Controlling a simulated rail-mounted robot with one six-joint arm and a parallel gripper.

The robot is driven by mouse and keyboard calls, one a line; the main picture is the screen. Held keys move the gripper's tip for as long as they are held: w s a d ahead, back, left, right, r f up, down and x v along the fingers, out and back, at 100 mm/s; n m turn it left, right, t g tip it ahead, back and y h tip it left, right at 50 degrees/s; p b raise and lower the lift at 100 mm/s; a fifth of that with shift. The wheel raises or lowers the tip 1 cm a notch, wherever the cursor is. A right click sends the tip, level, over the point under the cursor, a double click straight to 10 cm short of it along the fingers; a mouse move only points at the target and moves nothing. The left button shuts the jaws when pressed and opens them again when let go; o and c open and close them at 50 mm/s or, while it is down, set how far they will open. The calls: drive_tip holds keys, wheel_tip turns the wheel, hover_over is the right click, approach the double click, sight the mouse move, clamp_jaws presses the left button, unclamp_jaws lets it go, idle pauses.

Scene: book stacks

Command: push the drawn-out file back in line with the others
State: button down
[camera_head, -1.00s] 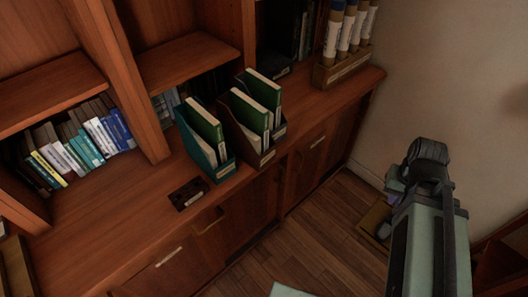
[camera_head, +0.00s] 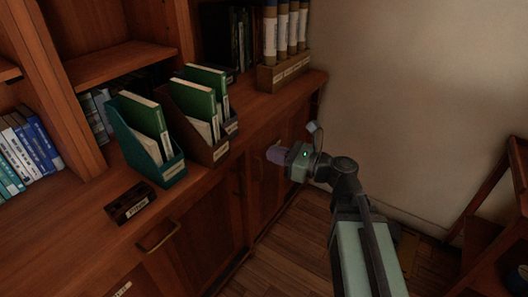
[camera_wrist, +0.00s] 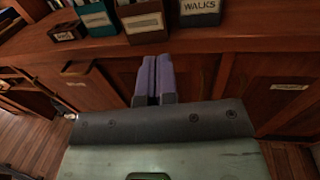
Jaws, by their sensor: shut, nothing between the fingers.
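Three file boxes with green books and papers stand in a row on the wooden counter: a teal one (camera_head: 172,172), a brown one (camera_head: 221,152) and a dark one (camera_head: 232,128) partly hidden behind the brown. In the wrist view the brown box (camera_wrist: 142,27) looks nearer the counter's front edge than the teal box (camera_wrist: 98,20) and the box labelled WALKS (camera_wrist: 199,10); their tops are cut off there. My gripper (camera_head: 272,153) is shut and empty, in front of the cupboard doors and apart from the boxes. Its purple fingers (camera_wrist: 152,62) lie together below the brown box in the wrist view.
A small dark labelled block (camera_head: 131,203) sits left of the teal box. A wooden holder (camera_head: 285,72) with several rolls stands at the counter's far end. Free space lies before the cupboards; a wooden stand (camera_head: 492,190) is at right.

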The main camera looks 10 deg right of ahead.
sight(228, 141)
drive_tip(key=x, duration=1.2)
